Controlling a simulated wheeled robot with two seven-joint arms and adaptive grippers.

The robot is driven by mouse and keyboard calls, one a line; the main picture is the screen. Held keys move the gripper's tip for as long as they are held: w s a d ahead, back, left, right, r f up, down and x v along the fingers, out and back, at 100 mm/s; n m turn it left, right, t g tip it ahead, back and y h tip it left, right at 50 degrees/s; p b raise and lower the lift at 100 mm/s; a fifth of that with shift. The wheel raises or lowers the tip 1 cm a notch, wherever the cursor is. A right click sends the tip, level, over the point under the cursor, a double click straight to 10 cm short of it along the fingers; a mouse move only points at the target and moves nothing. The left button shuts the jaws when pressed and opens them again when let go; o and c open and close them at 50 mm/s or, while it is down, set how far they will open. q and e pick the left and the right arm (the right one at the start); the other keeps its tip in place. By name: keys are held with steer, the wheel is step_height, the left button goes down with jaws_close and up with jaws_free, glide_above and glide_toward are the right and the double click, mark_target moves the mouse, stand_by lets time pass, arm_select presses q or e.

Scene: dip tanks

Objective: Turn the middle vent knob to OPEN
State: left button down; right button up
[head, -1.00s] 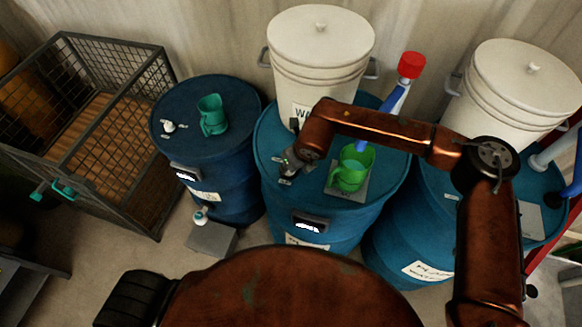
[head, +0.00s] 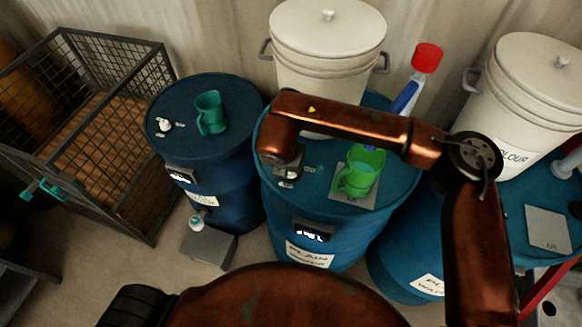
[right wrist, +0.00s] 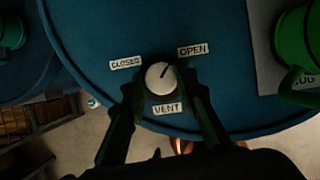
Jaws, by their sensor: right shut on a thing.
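The middle vent knob (right wrist: 160,77) is a round white dial on the lid of the middle blue drum (head: 270,140). In the right wrist view its dark pointer mark leans up and right, toward the OPEN label (right wrist: 193,50). The CLOSED label (right wrist: 125,62) is at its upper left and the VENT label (right wrist: 167,109) is below it. My right gripper (right wrist: 162,86) has a dark finger on each side of the knob and is shut on it. In the head view my right gripper (head: 289,172) reaches down to the lid's left part, mostly covering the knob. My left gripper is not in view.
A green jug (head: 358,172) stands on a grey pad on the same lid. A white lidded bucket (head: 327,55) and a red-capped blue tool (head: 426,58) are behind. A left drum (head: 225,165) carries a teal jug (head: 211,112). A wire cage (head: 110,205) stands far left.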

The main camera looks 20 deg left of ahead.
steer(key=shift+m, duration=0.5)
steer(key=o, duration=1.2)
steer(key=shift+c, duration=0.2)
steer(key=v, duration=1.2)
steer(key=shift+a, duration=0.2)
steer(key=shift+w, duration=0.1)
